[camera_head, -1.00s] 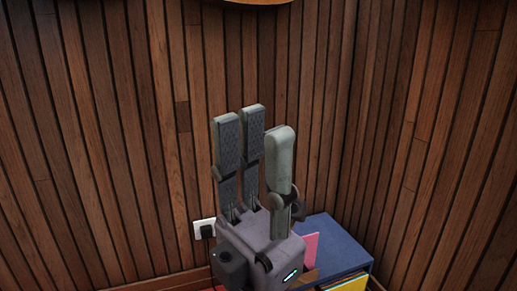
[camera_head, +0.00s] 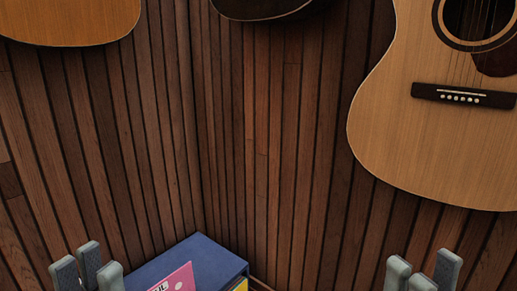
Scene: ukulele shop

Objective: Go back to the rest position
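My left gripper (camera_head: 88,268) shows only its upright grey fingertips at the bottom left edge. The fingers stand apart with nothing seen between them. My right gripper (camera_head: 422,272) shows its fingertips at the bottom right edge, also upright, apart and with nothing seen between them. The palms and arms of both are below the picture. The two grippers are well apart, on either side of the blue box.
A blue box (camera_head: 180,259) stands in the corner, with a pink sheet (camera_head: 175,280) and something yellow (camera_head: 241,285) at it. A light wooden guitar (camera_head: 405,130) hangs at right, another guitar (camera_head: 70,22) at top left, a dark one (camera_head: 262,8) between. Slatted wood walls are behind.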

